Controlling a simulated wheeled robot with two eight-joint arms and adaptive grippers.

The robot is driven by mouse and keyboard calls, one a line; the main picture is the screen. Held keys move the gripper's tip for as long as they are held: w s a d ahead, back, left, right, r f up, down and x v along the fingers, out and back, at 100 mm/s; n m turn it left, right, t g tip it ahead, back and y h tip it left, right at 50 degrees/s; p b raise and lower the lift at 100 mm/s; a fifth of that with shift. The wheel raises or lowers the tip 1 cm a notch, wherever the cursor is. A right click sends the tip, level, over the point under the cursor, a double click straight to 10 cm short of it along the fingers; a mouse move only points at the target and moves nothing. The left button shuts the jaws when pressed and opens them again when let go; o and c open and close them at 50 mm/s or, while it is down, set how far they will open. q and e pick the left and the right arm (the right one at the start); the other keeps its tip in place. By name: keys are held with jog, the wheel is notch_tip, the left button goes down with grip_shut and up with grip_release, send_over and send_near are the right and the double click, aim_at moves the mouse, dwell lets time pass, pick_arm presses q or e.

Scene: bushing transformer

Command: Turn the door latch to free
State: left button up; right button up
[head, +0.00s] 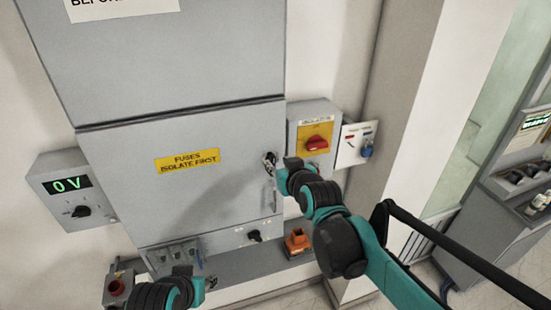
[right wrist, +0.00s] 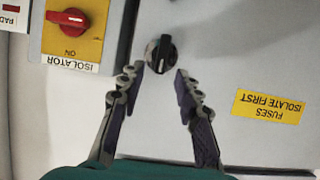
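The door (head: 190,190) is a grey cabinet panel with a yellow "FUSES ISOLATE FIRST" label (head: 187,161), and it looks closed. The latch (right wrist: 161,53) is a black knob with a white line, at the door's side near the isolator. My right gripper (right wrist: 161,71) is open, with one fingertip on each side of the latch's near end; contact cannot be told. In the head view my right gripper (head: 270,162) is at the door's right edge and largely hides the latch. My left gripper (head: 211,283) is low at the cabinet's bottom; its fingers are unclear.
A yellow isolator box with a red handle (head: 317,144) is right of the door, beside a small white padlock panel (head: 355,146). A meter reading 0 V (head: 68,185) is at left. A grey shelf (head: 225,270) below carries an orange item (head: 297,241).

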aim_at(274, 160)
jog(key=shift+x, duration=2.2)
grip_shut()
